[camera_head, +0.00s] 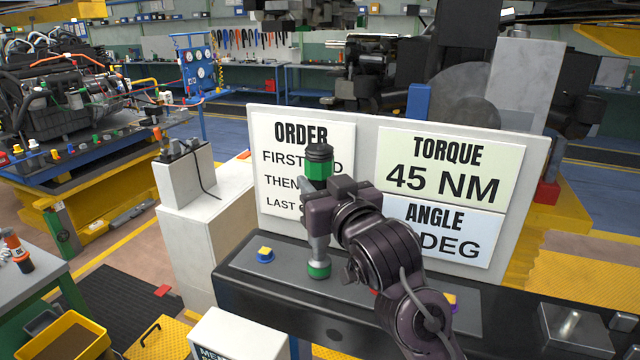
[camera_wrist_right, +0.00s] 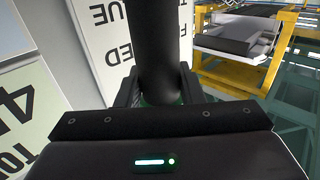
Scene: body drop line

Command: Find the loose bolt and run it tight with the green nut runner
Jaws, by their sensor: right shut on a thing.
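The green nut runner (camera_head: 318,168) stands upright, with a black top, a green band and a grey shaft ending in a green-ringed tip. My right gripper (camera_head: 320,200) is shut around its body. The tip is at the top of the dark beam (camera_head: 235,282); whether it sits on a bolt is hidden. A yellow-topped bolt with a blue base (camera_head: 265,254) is left of the tip. A red piece (camera_head: 374,292) and a purple-and-yellow piece (camera_head: 452,300) show partly behind my right arm. In the right wrist view, the runner's dark cylinder (camera_wrist_right: 158,50) rises between the jaws. My left gripper is out of view.
A white board (camera_head: 366,135) stands behind the beam with order, torque 45 NM and angle cards, partly covered by my arm. An orange-and-black tool (camera_head: 16,250) is at the left on a bench. A yellow bin (camera_head: 65,338) is at lower left.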

